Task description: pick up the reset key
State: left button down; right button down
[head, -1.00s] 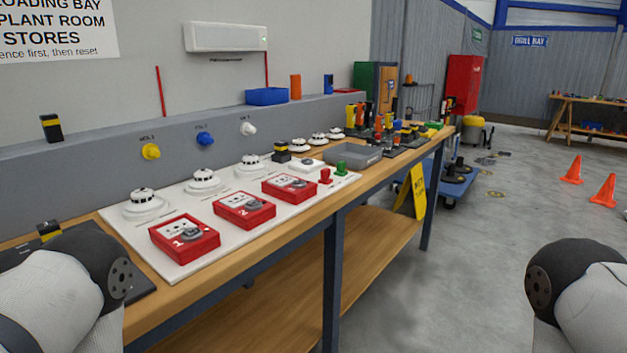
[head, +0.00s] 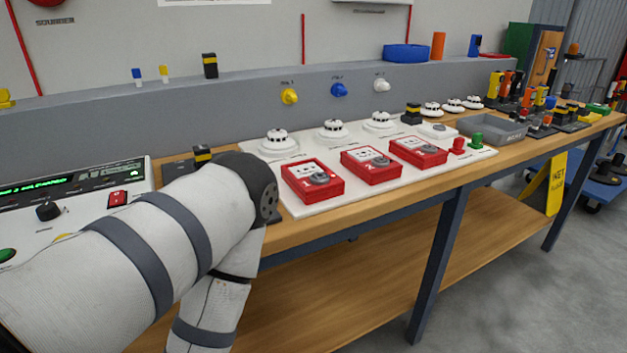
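I cannot make out a reset key for certain. Red call-point boxes stand in a row on a white board (head: 330,199): a near one (head: 313,182), a middle one (head: 371,166) and a far one (head: 418,151). Each has a small grey round piece on its face, too small to identify. A control panel (head: 85,222) at the left has a green lit display, a black knob (head: 48,211) and a red switch (head: 117,198). My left arm covers part of the panel and bench; its gripper is below the picture. My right gripper is out of view.
White detectors (head: 279,142) stand behind the red boxes. A yellow sign (head: 556,184) leans by the bench (head: 430,187). Floor at right front is clear.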

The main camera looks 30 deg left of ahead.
aim_at(458, 142)
jog(key=i+l+u, duration=0.5)
jog(key=l+u, duration=0.25)
jog(key=l, duration=0.2)
jog(key=i+l+u, duration=0.15)
jog(key=l+u, duration=0.2)
jog(key=l, duration=0.2)
jog(key=i+l+u, duration=0.1)
jog(key=l+u, duration=0.25)
jog(key=l, duration=0.3)
jog(key=l+u, duration=0.35)
jog(key=l, duration=0.25)
